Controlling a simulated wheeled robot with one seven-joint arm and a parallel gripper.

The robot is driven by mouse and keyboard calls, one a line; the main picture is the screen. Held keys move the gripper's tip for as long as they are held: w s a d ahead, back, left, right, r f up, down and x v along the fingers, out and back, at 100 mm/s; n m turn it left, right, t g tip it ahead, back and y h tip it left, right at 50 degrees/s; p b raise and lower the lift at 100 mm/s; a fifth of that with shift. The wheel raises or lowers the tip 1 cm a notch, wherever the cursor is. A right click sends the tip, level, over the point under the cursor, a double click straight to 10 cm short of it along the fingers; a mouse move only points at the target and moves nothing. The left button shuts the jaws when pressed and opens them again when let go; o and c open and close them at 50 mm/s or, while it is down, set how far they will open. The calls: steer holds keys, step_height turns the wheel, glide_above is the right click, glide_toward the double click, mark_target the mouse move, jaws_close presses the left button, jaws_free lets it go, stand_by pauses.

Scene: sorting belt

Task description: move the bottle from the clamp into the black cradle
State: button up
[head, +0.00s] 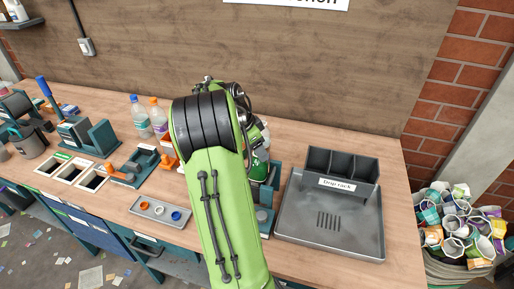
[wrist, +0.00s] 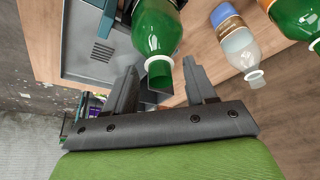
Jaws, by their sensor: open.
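A green bottle (wrist: 156,28) with a pale collar at its neck shows at the top of the wrist view, its neck end towards my gripper. My gripper (wrist: 160,78) is open, with one finger on each side of the space by the bottle's neck; nothing is clearly held. In the head view my green arm hides the gripper and most of the area around the bottle. A bit of green (head: 262,154) shows just right of the arm above a teal fixture (head: 265,194), which may be the clamp. I cannot pick out the black cradle with certainty.
A grey tray (head: 310,228) labelled "Drip rack", with dark compartments (head: 343,163) at its back, stands right of my arm. Another clear bottle (wrist: 238,45) and green bottle (wrist: 296,18) show in the wrist view. A full bin (head: 462,230) stands at the far right.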

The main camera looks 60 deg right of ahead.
steer(key=p+v, duration=0.4)
steer(key=v, duration=1.1)
steer(key=shift+r, duration=0.3)
